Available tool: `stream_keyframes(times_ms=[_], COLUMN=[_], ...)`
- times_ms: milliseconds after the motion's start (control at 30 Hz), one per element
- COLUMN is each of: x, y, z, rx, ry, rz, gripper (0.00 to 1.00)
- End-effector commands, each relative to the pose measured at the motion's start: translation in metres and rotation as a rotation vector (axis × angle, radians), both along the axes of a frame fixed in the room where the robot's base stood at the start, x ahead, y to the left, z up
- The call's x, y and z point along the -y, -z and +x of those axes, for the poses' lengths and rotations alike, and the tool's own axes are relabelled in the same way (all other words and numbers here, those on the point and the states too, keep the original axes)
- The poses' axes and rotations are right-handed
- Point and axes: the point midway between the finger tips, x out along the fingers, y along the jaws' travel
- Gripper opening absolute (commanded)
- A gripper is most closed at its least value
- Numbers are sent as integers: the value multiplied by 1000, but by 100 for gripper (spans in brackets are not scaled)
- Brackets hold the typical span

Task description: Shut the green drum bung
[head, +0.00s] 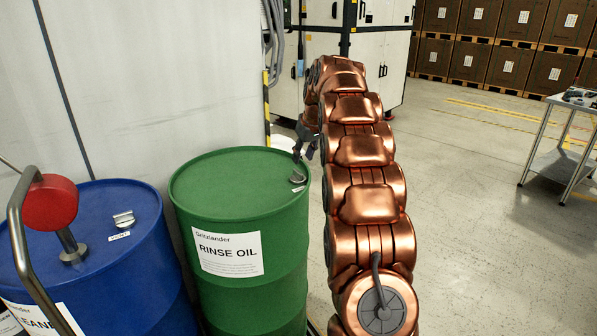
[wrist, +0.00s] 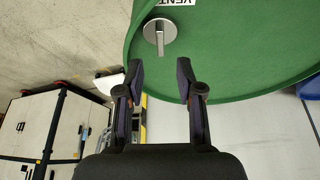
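The green drum (head: 240,215) with the RINSE OIL label stands in the middle of the head view. Its bung (head: 298,178) is a small metal cap with a raised bar, near the right edge of the lid. In the wrist view the bung (wrist: 160,33) lies beyond the fingertips, beside a VENT label, with its bar pointing roughly along the fingers. My gripper (wrist: 160,72) is open and empty, its two fingers apart on either side of the bung's line. In the head view my gripper (head: 304,148) is at the lid's right edge, close to the bung but apart from it.
A blue drum (head: 120,250) with a red-headed pump (head: 50,203) and its own metal cap (head: 123,219) stands at left. A pale wall is behind the drums. White cabinets (head: 380,60) stand behind my arm. A metal table (head: 575,130) is at right, with clear floor before it.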

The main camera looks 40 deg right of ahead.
Motion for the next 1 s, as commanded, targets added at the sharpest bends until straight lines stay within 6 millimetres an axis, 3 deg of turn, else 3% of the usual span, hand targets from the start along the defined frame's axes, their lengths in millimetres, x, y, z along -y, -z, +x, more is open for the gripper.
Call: stream_keyframes(times_ms=[433, 800, 1000], x=[1, 1, 1], y=[56, 64, 64], z=[21, 26, 26], rx=[-6, -1, -1], ry=[2, 1, 1], rz=[4, 1, 1], gripper=[36, 36, 17])
